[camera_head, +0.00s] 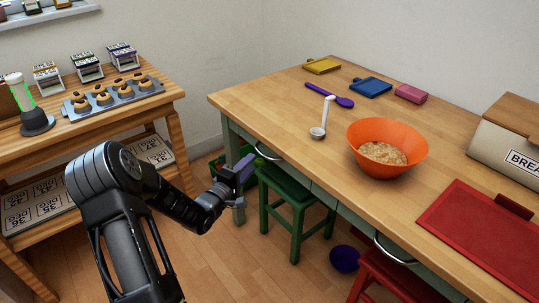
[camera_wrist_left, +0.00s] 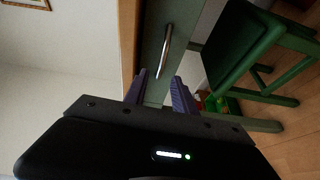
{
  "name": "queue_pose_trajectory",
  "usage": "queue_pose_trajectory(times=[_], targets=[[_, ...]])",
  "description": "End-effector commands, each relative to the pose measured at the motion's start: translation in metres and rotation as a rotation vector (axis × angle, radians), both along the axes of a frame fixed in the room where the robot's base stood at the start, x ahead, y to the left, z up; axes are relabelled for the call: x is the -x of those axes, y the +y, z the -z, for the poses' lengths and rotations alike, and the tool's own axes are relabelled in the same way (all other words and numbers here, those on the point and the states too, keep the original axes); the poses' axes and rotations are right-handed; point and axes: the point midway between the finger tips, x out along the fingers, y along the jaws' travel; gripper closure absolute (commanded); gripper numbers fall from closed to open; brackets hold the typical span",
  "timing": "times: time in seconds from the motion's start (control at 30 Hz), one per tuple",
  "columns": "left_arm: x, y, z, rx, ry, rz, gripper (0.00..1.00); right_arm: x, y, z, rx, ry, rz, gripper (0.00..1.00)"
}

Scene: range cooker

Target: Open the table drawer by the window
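The wooden-topped table (camera_head: 300,95) has a grey-green front with a curved metal drawer handle (camera_head: 268,154) at its far left end, on the side nearer the window sill. The drawer front (camera_wrist_left: 187,22) looks flush with the table front. The same handle (camera_wrist_left: 165,50) shows in the left wrist view, ahead of the fingers. My left gripper (camera_head: 243,168) is just left of the handle, apart from it. In the left wrist view its two purple fingers (camera_wrist_left: 160,88) are spread with nothing between them. My right gripper is not in view.
A green stool (camera_head: 292,190) stands under the table close to my left gripper. A second drawer handle (camera_head: 392,252) is nearer. An orange bowl (camera_head: 387,145) and a ladle (camera_head: 324,118) are on the table. A wooden shelf unit (camera_head: 165,95) stands left.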

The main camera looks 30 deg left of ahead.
Motion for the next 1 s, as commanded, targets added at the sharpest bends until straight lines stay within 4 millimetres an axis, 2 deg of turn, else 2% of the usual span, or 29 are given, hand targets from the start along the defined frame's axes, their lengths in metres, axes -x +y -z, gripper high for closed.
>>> queue_pose_trajectory(times=[0.37,0.47,0.8,1.0], targets=[[-0.005,0.000,0.002,0.000,0.003,0.000,0.68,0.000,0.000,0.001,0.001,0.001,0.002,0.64],[-0.014,0.001,0.002,0.000,0.002,0.000,0.68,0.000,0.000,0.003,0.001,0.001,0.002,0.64],[-0.064,0.006,0.005,-0.001,0.002,0.000,0.68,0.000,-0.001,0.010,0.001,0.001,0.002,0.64],[-0.078,0.007,0.004,-0.001,0.003,0.000,0.68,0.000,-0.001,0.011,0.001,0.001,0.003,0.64]])
